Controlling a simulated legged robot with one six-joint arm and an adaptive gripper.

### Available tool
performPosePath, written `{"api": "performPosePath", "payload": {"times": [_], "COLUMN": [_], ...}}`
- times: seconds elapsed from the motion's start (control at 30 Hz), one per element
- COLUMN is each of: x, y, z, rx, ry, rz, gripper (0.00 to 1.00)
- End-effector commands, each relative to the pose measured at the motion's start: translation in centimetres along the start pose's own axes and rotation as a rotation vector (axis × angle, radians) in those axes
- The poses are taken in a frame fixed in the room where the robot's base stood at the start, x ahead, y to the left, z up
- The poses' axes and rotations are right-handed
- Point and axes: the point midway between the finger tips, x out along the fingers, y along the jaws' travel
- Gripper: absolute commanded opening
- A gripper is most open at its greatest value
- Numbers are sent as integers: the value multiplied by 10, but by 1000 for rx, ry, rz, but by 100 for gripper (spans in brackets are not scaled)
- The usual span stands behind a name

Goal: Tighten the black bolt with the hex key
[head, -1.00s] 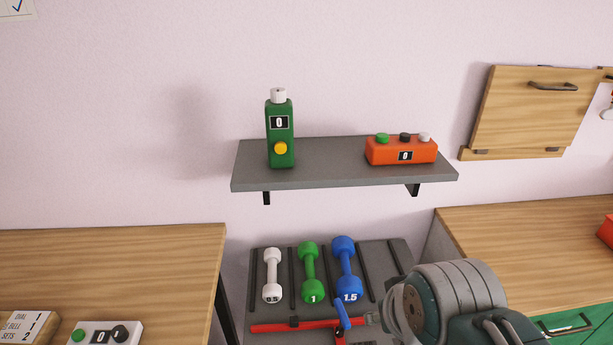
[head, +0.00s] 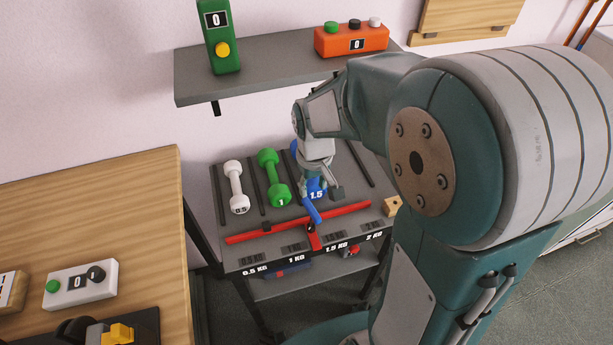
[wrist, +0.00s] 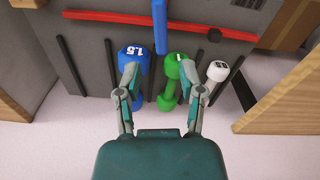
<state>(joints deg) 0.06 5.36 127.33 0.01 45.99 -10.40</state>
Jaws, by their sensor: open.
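I cannot clearly make out a hex key or a black bolt in either view. My gripper (head: 320,190) hangs over the dumbbell rack, at the blue 1.5 dumbbell (head: 316,187), which it partly hides. One finger overlaps the blue dumbbell (wrist: 133,53), the other is by the green dumbbell (wrist: 175,66). I cannot tell whether they touch. A blue bar-like piece (head: 311,211) stands at the red bar (head: 346,216); it shows in the wrist view (wrist: 159,22) too.
A white dumbbell (head: 236,187) lies left on the rack (head: 234,258). A small wooden block (head: 392,206) is at its right. A shelf (head: 200,88) above bears a green device (head: 218,40) and an orange button box (head: 350,41). A wooden table (head: 120,205) stands left.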

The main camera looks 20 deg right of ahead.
Motion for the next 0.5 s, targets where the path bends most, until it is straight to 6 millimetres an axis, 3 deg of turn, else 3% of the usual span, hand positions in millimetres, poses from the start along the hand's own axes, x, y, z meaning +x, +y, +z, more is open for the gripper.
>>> {"api": "performPosePath", "payload": {"times": [0.27,0.5], "x": [22,60], "y": [1,0], "z": [-4,-2], "rx": [-11,-11], "ry": [-26,-29], "rz": [-5,-6], "gripper": [50,50]}}
